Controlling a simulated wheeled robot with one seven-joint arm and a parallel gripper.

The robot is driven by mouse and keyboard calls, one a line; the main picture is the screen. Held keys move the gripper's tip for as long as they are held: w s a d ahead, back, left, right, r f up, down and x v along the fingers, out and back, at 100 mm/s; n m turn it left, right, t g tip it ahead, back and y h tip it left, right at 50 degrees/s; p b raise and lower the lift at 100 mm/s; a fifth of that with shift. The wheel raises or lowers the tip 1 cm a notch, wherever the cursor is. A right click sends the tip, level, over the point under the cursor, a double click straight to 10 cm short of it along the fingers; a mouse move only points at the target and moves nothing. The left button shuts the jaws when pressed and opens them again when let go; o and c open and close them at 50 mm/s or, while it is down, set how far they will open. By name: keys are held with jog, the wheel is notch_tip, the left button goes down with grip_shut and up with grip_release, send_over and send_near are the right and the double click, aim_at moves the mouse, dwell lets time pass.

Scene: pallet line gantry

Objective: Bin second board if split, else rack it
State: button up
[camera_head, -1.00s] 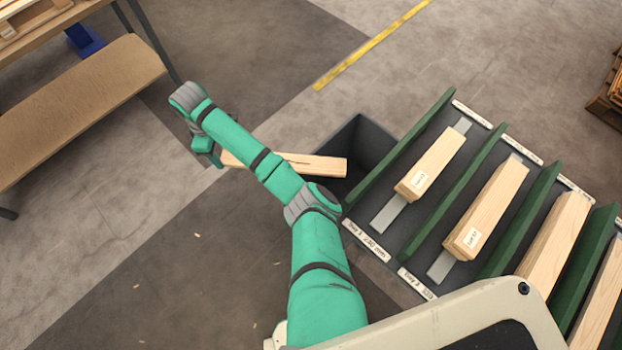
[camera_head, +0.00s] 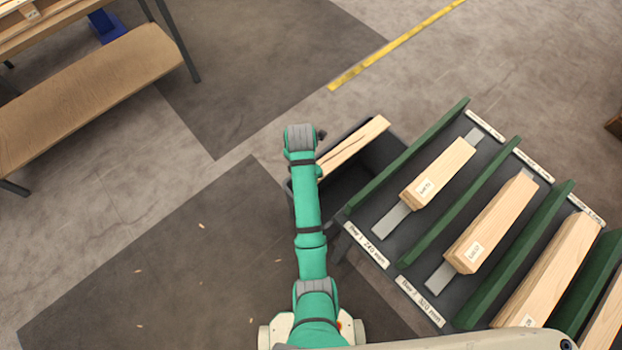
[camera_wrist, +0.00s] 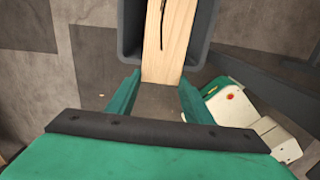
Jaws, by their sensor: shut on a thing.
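My gripper (camera_wrist: 160,80) is shut on the near end of a pale wooden board (camera_wrist: 172,35). A dark, jagged split runs along the board's face. The board also shows in the head view (camera_head: 353,147), pointing up and right from my wrist. It is above the dark grey bin (camera_head: 342,194), whose wall shows on both sides of it in the wrist view (camera_wrist: 206,30). In the head view my fingers are mostly hidden by my wrist. The rack (camera_head: 392,220) stands just right of the bin, with green dividers and labelled boards in its bays.
A workbench and a brown padded-looking slab (camera_head: 95,100) stand at upper left. A green divider (camera_head: 410,153) rises right beside the bin. A yellow floor line (camera_head: 395,47) runs at the top. Small wood chips lie on the open floor at lower left.

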jog(key=shift+s+d+f, duration=0.25)
jog(key=shift+d+f, duration=0.05)
jog(key=shift+f, duration=0.05)
notch_tip(320, 180, down, 12)
jog(key=shift+f, duration=0.25)
dwell(0.4)
jog(key=shift+w, duration=0.2)
